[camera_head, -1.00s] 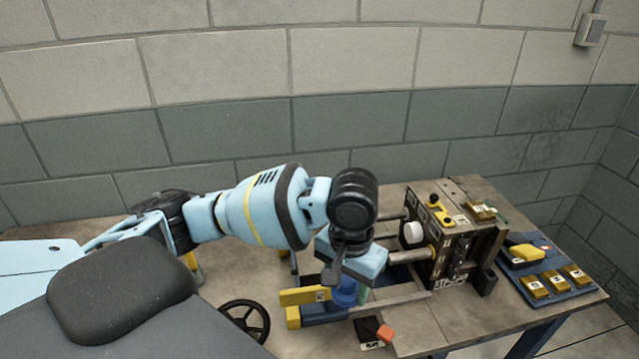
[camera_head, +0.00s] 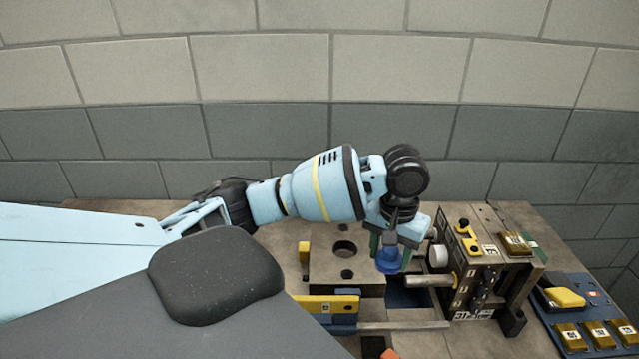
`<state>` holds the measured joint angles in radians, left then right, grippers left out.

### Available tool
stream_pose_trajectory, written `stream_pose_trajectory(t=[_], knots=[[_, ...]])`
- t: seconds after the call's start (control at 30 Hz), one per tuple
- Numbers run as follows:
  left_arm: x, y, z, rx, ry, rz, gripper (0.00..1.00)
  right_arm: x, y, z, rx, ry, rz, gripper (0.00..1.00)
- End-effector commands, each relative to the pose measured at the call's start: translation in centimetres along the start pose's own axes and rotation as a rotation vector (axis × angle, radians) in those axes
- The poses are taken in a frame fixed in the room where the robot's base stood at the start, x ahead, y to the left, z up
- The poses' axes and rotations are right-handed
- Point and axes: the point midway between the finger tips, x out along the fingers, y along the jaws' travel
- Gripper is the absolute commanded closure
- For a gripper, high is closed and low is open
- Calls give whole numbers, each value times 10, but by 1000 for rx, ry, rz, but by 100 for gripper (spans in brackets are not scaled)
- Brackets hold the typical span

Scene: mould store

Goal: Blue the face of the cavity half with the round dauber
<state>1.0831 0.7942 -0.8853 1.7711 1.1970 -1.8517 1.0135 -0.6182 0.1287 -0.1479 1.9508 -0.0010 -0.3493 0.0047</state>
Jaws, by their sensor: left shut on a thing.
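My left gripper (camera_head: 391,252) is shut on the round dauber (camera_head: 388,264), a blue round piece between its green-tipped fingers. The dauber is beside the right edge of a flat steel block (camera_head: 325,269) with dark round holes, which looks like the cavity half. I cannot tell whether the dauber touches anything. To its right stands the other mould block (camera_head: 468,277), with silver rods and a white cylinder pointing left towards the gripper. My right gripper is not in view.
A yellow bar (camera_head: 326,304) lies in front of the steel block. A blue tray (camera_head: 549,318) with several brass blocks and a yellow piece is at the right. An orange piece (camera_head: 389,354) shows at the bottom edge. A block wall (camera_head: 300,120) stands behind the table.

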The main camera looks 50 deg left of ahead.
Motion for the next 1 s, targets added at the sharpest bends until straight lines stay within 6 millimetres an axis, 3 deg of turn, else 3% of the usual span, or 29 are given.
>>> stream_pose_trajectory(t=[0.03,0.2,0.33,0.5,0.7,1.0], knots=[[-1,-19,-19,-66,-3,0,69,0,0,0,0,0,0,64],[-2,-88,-70,-267,-3,1,69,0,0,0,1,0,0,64],[2,-146,-93,-410,-3,1,69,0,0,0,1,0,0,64],[8,-208,-104,-549,-2,0,69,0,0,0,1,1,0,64],[14,-241,-104,-624,0,0,69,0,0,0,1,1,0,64],[17,-244,-104,-631,1,-1,69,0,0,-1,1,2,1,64]])
